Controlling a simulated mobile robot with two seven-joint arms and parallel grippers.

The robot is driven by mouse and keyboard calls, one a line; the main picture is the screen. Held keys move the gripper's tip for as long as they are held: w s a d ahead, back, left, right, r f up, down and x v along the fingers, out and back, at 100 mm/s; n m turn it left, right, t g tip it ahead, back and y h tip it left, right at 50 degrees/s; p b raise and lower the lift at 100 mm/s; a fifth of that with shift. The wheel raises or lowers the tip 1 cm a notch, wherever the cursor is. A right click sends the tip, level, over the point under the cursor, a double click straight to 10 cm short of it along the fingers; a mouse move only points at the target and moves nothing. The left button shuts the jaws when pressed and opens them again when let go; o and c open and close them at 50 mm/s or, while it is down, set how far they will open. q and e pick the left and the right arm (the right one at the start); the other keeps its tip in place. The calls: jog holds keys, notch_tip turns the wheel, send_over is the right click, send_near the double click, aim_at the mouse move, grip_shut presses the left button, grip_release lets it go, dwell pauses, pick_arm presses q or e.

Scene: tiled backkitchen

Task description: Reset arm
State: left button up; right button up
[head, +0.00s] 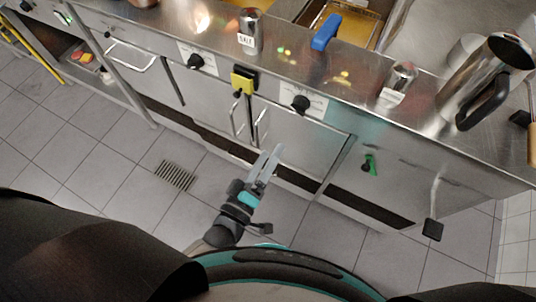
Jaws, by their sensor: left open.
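My left gripper (267,165) is in the lower middle of the head view. Its two grey fingers point up and to the right, with a gap between them and nothing held. It hangs in front of the lower cabinet doors, over the tiled floor, apart from the counter. My right gripper does not show.
A steel counter (290,58) runs across the top. On it stand a salt shaker (250,32), a blue-handled item (326,32), another shaker (401,78) and a large steel jug (485,80). Cabinet handles and black knobs stick out below. The tiled floor (85,150) at left is clear.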

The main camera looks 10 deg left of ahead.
pick_arm(q)
jog(key=shift+f, duration=0.1)
dwell(0.4)
jog(key=s+a+f+m+g+y, duration=0.1)
jog(key=s+a+f+m+g, duration=0.25)
jog(key=f, duration=0.65)
jog(key=s+a+f+m+g+y, duration=0.1)
jog(key=s+a+f+m+g, duration=0.2)
jog(key=f, duration=0.6)
jog(key=s+a+f+m+g+y, duration=0.1)
jog(key=s+f+g, duration=0.4)
jog(key=s, duration=0.5)
jog(key=s+a+f+m+g+y, duration=0.2)
jog(key=s+a+f, duration=0.4)
jog(key=s, duration=0.5)
jog(key=f+m+g, duration=0.1)
jog(key=g, duration=0.1)
jog(key=shift+f+g+y, duration=0.3)
jog(key=shift+g, duration=0.05)
